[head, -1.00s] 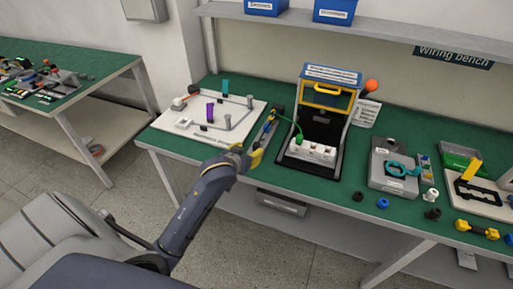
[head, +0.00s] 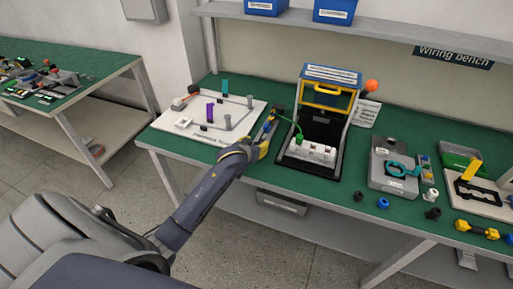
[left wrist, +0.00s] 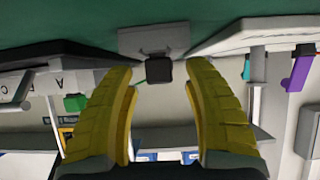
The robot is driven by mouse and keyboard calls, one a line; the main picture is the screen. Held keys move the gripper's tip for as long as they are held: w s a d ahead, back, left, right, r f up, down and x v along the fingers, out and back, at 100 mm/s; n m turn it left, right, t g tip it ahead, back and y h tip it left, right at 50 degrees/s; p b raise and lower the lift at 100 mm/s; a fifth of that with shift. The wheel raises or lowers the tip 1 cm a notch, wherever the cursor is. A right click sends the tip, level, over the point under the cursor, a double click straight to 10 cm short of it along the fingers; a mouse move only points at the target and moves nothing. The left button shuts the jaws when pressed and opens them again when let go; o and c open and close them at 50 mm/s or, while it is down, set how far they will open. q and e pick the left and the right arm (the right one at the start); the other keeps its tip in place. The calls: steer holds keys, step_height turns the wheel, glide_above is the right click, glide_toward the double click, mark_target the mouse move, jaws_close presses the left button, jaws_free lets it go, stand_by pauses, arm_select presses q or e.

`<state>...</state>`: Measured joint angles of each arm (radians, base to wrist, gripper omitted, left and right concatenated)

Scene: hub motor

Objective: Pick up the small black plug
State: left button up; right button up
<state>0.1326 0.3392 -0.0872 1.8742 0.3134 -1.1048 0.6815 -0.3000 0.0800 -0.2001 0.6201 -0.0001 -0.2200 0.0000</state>
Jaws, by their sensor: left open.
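A small black square-ended piece (left wrist: 159,70), which looks like the plug, shows in the left wrist view in front of a grey block (left wrist: 153,38). My left gripper (head: 270,125) is over the bench in the head view, between the white board and the black fixture. It is open. Its two yellow fingers (left wrist: 160,85) stand to either side of the black piece in the left wrist view, with clear gaps. Nothing is held. In the head view the gripper and nearby parts hide most of this piece. My right gripper is not in view.
A white board (head: 240,107) with pegs and purple and green pieces lies left of the gripper. A black fixture with a yellow handle (head: 327,89) and a white socket block (head: 312,153) with a green cable stands right. Small black (head: 359,196) and blue (head: 383,203) parts stand near the front edge.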

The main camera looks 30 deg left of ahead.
arm_select(q)
steer(key=shift+w+f, duration=0.15)
steer(key=shift+w, duration=0.1)
steer(key=shift+c, duration=0.4)
jaws_close()
